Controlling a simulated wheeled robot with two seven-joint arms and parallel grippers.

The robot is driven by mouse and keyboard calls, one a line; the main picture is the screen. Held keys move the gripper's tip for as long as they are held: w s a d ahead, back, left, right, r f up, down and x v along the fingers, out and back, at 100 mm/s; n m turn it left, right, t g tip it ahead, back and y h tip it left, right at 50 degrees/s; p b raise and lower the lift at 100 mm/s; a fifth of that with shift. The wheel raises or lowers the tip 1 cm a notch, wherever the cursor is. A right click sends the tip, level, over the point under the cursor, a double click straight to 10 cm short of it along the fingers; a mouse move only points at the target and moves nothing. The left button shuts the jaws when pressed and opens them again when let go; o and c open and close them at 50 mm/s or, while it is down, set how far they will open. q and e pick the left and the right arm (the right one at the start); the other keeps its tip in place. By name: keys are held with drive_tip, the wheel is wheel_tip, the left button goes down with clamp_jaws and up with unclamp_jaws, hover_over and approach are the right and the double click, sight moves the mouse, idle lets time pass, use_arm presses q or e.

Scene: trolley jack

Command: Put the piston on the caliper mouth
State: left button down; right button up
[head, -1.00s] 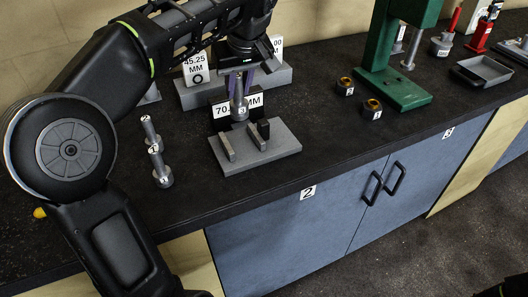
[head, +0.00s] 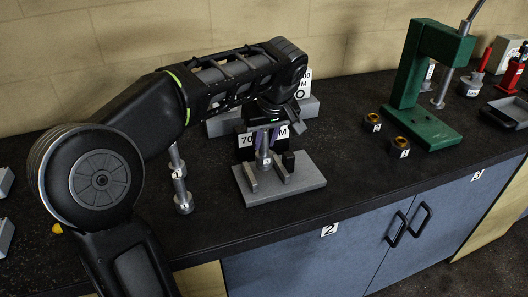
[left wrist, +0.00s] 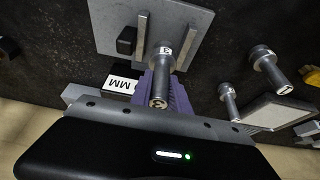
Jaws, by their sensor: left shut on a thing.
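A grey metal piston (head: 266,158) with a number 3 label is held upright between the purple fingers of my left gripper (head: 267,138). The gripper is shut on its upper part. The caliper mouth appears to be the pair of grey upright bars (head: 251,178) on a grey base plate (head: 299,186). In the head view the piston's lower end is at or just above the bars; I cannot tell if it touches. The left wrist view shows the piston (left wrist: 162,72) near the bars (left wrist: 142,35), with the purple fingers (left wrist: 175,98) beside it. My right gripper is not in view.
Two similar pistons (head: 184,200) stand left of the plate. A black block (head: 289,160) stands on the plate. A size sign (head: 247,141) and a grey block (head: 305,106) are behind. Two dark rings (head: 398,147) and a green press (head: 432,130) stand right. Bare counter lies in front.

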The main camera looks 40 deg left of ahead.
sight(264, 152)
use_arm(q)
wheel_tip(264, 152, down, 4)
drive_tip(key=shift+r, duration=0.2)
idle(0.3)
drive_tip(key=shift+f, duration=0.2)
drive_tip(key=c, duration=1.3)
unclamp_jaws()
drive_tip(key=shift+o, duration=0.2)
